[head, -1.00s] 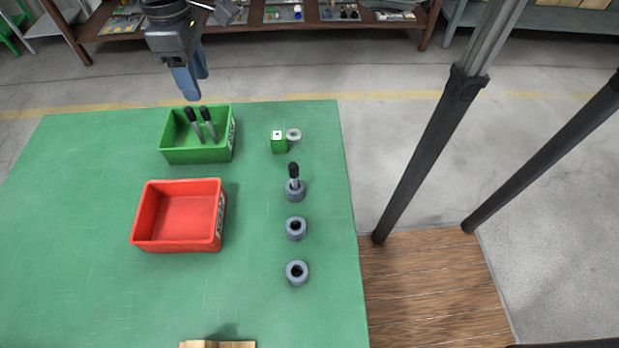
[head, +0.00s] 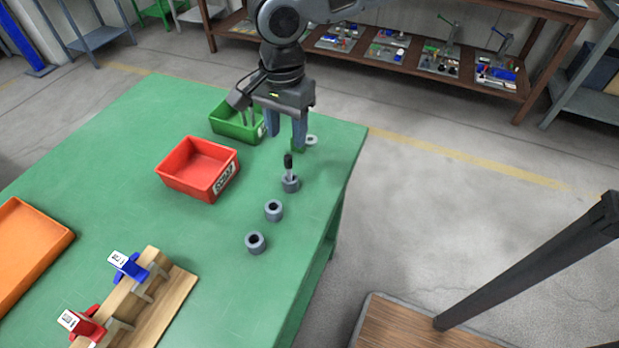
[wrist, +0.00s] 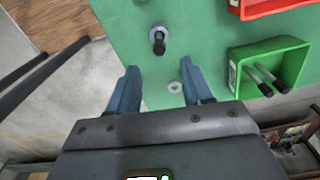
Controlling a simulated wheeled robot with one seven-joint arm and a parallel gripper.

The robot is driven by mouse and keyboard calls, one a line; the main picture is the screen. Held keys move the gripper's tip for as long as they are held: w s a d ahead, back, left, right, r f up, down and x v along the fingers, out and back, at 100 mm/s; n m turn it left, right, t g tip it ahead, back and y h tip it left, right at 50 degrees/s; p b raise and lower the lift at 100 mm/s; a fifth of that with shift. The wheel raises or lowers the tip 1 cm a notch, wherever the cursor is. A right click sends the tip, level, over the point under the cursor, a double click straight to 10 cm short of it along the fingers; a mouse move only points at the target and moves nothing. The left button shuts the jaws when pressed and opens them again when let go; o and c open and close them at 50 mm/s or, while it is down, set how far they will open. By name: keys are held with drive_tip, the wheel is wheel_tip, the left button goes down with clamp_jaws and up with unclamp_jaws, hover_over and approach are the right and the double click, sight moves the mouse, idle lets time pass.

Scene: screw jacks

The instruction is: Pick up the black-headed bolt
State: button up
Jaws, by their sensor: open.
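A black-headed bolt (head: 288,161) stands upright in a grey collar (head: 290,184) near the table's right edge. It also shows in the wrist view (wrist: 159,46), ahead of my fingers. My gripper (head: 285,132) is open and empty, pointing down above the table. It is beyond the bolt, towards the far edge, and apart from it. In the wrist view my two fingers (wrist: 160,82) are spread, with bare green table and a small pale ring (wrist: 174,88) between them. More dark bolts (wrist: 262,78) lean in the green bin (wrist: 289,55).
Two empty grey collars (head: 273,210) (head: 255,242) stand in line nearer me. A red bin (head: 185,183) is left of them. A wooden rack with clamps (head: 150,290) and an orange tray (head: 30,250) are at front left.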

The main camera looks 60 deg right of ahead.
sight(288, 157)
drive_tip(key=shift+s+a+f, duration=0.1)
drive_tip(key=shift+s+f, duration=0.05)
drive_tip(key=shift+f, duration=0.45)
drive_tip(key=shift+f+p, duration=0.55)
drive_tip(key=shift+f, duration=2.8)
clamp_jaws()
